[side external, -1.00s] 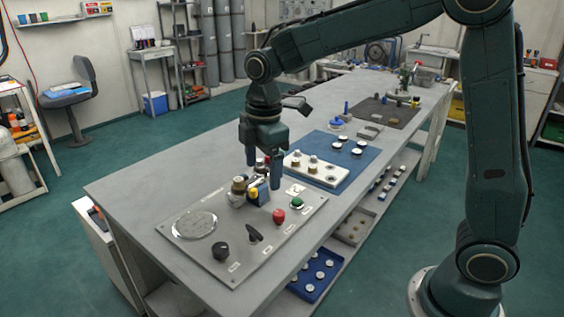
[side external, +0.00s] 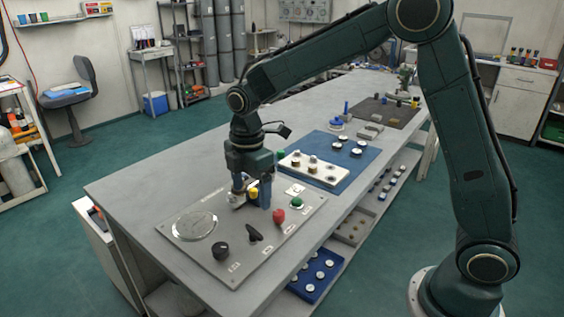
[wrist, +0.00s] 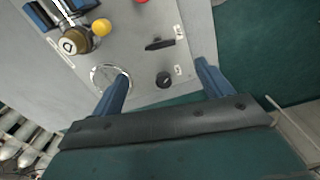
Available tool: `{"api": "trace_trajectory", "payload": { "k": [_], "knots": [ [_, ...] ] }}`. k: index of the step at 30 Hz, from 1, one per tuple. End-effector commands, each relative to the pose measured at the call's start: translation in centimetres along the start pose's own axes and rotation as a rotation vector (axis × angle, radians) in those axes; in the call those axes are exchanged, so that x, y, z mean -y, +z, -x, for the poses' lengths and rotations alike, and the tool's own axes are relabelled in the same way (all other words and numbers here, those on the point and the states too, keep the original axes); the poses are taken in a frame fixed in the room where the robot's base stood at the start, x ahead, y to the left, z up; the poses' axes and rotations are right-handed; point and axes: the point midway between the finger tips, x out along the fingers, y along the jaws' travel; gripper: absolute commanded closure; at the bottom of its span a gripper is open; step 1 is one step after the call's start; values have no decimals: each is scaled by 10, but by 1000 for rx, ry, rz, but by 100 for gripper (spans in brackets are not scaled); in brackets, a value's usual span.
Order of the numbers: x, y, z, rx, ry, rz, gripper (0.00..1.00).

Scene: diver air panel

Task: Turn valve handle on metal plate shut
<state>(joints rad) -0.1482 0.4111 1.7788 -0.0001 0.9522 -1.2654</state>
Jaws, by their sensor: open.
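The metal plate (side external: 215,272) lies on the near end of the bench. It carries a brass-capped valve (wrist: 73,42) with a yellow ball knob (wrist: 102,27) and blue parts beside it, at the upper left in the wrist view. A black lever handle (side external: 254,233) shows on the plate, also in the wrist view (wrist: 160,44). My gripper (side external: 251,198) is open and empty, pointing down above the plate, and partly hides the brass valve in the side view. In the wrist view my gripper (wrist: 163,68) has its fingers apart, framing the black lever and knob area.
The plate also holds a round gauge (side external: 195,225), a black knob (side external: 221,250), a red knob (side external: 279,215) and a green knob (side external: 297,203). A blue mat (side external: 325,143) with a white block (side external: 308,167) lies behind. Bare bench is left of the plate.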

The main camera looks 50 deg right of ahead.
Motion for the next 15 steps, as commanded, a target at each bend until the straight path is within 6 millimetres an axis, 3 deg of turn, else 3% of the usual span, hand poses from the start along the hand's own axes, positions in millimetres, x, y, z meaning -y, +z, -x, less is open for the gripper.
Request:
{"api": "trace_trajectory", "payload": {
  "k": [15],
  "knots": [
    [0, 0, -79, 1, -3, -1, 22]
  ]
}}
